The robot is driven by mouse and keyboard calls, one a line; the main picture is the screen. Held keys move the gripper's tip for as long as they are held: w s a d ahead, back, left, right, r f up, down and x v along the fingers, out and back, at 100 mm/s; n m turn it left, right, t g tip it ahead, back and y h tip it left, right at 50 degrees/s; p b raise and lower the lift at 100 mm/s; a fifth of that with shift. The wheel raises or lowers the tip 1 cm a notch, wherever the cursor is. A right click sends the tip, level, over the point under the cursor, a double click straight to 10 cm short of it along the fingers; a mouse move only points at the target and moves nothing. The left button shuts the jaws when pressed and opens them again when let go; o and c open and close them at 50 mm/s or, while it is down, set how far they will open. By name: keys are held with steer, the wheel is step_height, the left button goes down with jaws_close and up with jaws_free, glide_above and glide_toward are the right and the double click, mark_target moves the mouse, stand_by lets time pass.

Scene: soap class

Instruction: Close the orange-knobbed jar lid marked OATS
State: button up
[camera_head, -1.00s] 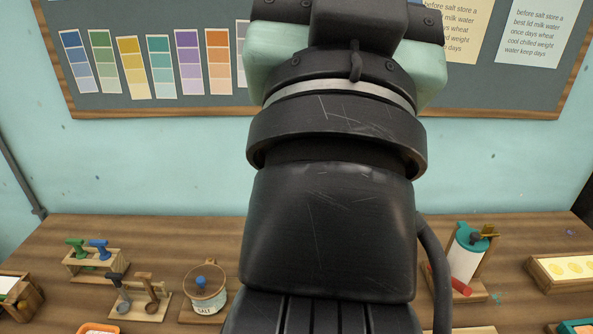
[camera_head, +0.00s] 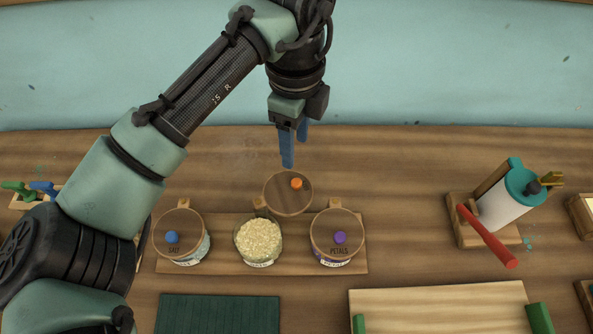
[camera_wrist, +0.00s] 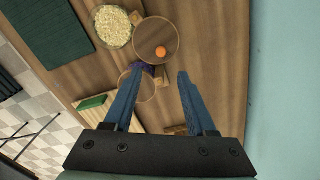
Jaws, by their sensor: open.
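The wooden jar lid (camera_head: 285,193) with the orange knob (camera_head: 297,184) is swung back, behind the open middle jar (camera_head: 258,240), which is full of pale oats. The word OATS cannot be read here. In the wrist view the round lid (camera_wrist: 150,48) and its orange knob (camera_wrist: 160,52) lie beyond my fingertips, beside the jar of oats (camera_wrist: 113,26). My gripper (camera_head: 294,150) has two blue fingers pointing down, above and behind the lid, apart from it. It is open and empty; the wrist view shows both fingers (camera_wrist: 155,82) spread.
A blue-knobbed SALT jar (camera_head: 181,237) and a purple-knobbed PETALS jar (camera_head: 337,237) stand shut on either side on a wooden base (camera_head: 215,264). A white roll holder with a red handle (camera_head: 487,236) stands right. A green mat (camera_head: 219,314) lies in front.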

mark_target(296, 181)
step_height(296, 181, down, 11)
steer(key=shift+d+f, duration=0.1)
steer(key=shift+f, duration=0.05)
steer(key=shift+c, duration=0.3)
jaws_close()
stand_by(1.3)
